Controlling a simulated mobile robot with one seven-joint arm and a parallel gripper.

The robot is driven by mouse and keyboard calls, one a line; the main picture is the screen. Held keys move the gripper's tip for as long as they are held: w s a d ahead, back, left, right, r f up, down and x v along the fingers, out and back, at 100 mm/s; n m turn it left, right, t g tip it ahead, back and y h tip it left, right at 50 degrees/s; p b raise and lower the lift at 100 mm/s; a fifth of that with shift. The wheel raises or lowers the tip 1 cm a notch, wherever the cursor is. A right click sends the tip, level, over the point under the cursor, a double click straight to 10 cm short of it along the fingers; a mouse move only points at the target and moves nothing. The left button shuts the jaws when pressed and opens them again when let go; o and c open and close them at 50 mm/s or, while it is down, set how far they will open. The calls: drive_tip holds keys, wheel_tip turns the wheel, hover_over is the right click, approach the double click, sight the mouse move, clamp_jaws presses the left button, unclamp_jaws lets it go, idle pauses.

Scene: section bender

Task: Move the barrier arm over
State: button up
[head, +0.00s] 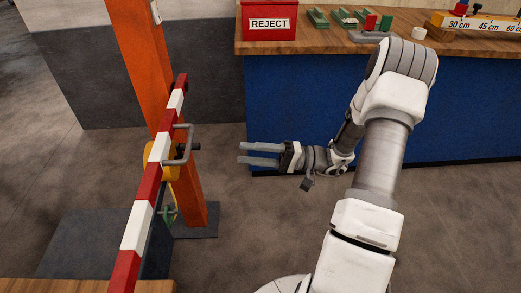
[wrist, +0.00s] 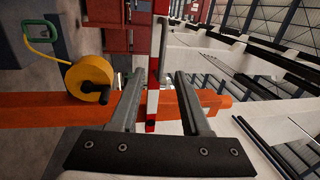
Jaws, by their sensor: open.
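The red-and-white striped barrier arm (head: 138,228) slopes up from the bottom left to beside the orange post (head: 140,60) in the head view. A grey U-shaped handle (head: 189,145) sticks out from its right side, near the yellow hub (head: 149,160). My gripper (head: 241,153) is open and empty, right of the handle and pointing at it with a clear gap. In the wrist view a striped red-and-white bar (wrist: 152,108) shows between the open fingers (wrist: 160,75), and the yellow hub (wrist: 90,78) is to the left.
A blue workbench (head: 300,100) with a wooden top stands behind my arm. It carries a red REJECT bin (head: 269,22) and several small parts. A wooden surface edge (head: 60,286) is at the bottom left. Floor between post and bench is clear.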

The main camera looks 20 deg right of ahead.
drive_tip(key=shift+v, duration=1.35)
